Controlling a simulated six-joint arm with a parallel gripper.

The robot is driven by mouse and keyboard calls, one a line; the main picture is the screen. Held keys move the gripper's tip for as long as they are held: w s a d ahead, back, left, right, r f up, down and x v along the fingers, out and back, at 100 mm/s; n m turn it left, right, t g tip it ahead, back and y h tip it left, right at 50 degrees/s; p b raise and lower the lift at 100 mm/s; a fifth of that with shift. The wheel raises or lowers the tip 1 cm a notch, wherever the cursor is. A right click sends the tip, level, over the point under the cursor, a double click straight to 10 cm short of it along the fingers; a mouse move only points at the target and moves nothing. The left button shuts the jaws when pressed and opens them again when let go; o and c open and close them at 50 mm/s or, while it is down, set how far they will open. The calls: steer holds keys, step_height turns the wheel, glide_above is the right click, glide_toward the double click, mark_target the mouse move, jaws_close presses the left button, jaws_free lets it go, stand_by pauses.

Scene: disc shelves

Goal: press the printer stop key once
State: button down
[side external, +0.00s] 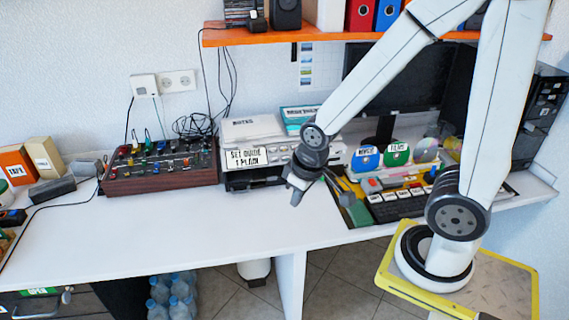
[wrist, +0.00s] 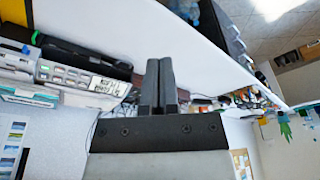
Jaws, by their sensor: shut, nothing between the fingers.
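The printer (side external: 278,156) stands on the white desk against the wall, left of my forearm. A paper label (side external: 246,158) is on its front. My gripper (side external: 294,196) is in front of the printer's right part, above the desk and apart from the printer. It is shut and empty, its fingers pointing down and to the left. In the wrist view, my gripper (wrist: 160,66) has its two fingers together. The printer (wrist: 72,76) is to their left there, with a row of small keys on its panel. I cannot tell which key is stop.
A brown mixer-like box (side external: 160,170) with knobs stands left of the printer. Discs, a keyboard (side external: 400,207) and a dark monitor (side external: 400,90) are to the right. An orange shelf (side external: 300,37) hangs above. The desk front (side external: 190,225) is clear.

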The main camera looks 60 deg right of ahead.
mark_target(295, 147)
steer(key=w+d+f+m+t+h, duration=0.1)
steer(key=w+d+m+t, duration=0.2)
steer(key=w+d, duration=0.6)
steer(key=w+d+f+m+t+h, duration=0.1)
steer(key=w+d+f+m+t, duration=0.1)
steer(key=d, duration=1)
steer(key=w+d+f+m+t+h, duration=0.2)
steer(key=w+d, duration=0.5)
steer(key=d, duration=0.5)
steer(key=f+m+t, duration=0.1)
steer(key=m+t, duration=0.1)
steer(key=t, duration=0.1)
steer(key=shift+w+d+f+t+h, duration=0.2)
steer(key=shift+w+d+t+h, duration=0.1)
steer(key=shift+w+d+t, duration=0.1)
steer(key=shift+w+d+f, duration=0.5)
steer(key=shift+f, duration=0.8)
steer(key=shift+w+d+f, duration=0.45)
steer(key=shift+f, duration=0.8)
steer(key=shift+w+d+f, duration=0.5)
steer(key=shift+f, duration=0.8)
